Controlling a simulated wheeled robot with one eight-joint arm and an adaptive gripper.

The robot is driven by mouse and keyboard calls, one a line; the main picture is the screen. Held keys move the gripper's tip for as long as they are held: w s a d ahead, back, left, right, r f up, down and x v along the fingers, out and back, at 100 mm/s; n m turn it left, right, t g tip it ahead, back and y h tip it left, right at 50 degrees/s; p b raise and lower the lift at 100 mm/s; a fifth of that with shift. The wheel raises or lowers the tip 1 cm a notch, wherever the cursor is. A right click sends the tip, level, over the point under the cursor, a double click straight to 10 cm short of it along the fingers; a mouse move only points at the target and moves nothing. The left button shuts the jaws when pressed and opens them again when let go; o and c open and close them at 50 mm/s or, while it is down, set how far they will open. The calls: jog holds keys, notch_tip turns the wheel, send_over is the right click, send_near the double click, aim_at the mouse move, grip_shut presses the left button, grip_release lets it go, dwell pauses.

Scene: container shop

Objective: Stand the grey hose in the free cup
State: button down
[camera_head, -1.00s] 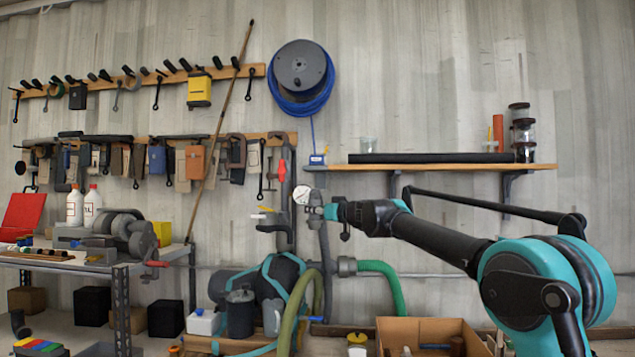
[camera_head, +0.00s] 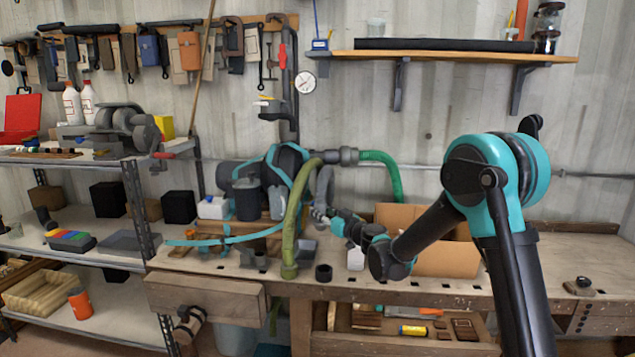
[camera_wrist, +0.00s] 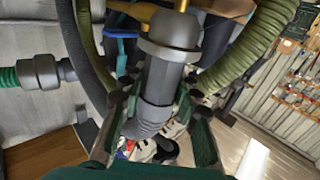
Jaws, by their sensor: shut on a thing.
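The grey hose (camera_head: 323,182) hangs beside the olive hose in the head view. My gripper (camera_head: 318,211) is shut on its end part, above the bench. In the wrist view a grey cylindrical piece with a wider collar (camera_wrist: 169,45) lies between my two fingers (camera_wrist: 160,108), with a ribbed grey part behind it. The olive hose (camera_head: 294,210) comes down to the bench left of this cup. The hose's lower tip is hard to make out.
A white bottle (camera_head: 355,258) is close to the cup. The green hose (camera_head: 385,170) and its grey coupling (camera_head: 349,156) are behind.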

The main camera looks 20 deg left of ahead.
jog(key=s+d+f, duration=0.1)
jog(key=s+f, duration=0.1)
jog(key=f, duration=0.4)
jog(key=s+d+f, duration=0.2)
jog(key=f, duration=0.4)
jog(key=shift+s, duration=0.15)
jog(key=shift+f, duration=1.45)
dwell(2.3)
jog(key=c, duration=1)
grip_release()
notch_tip(320, 180, up, 10)
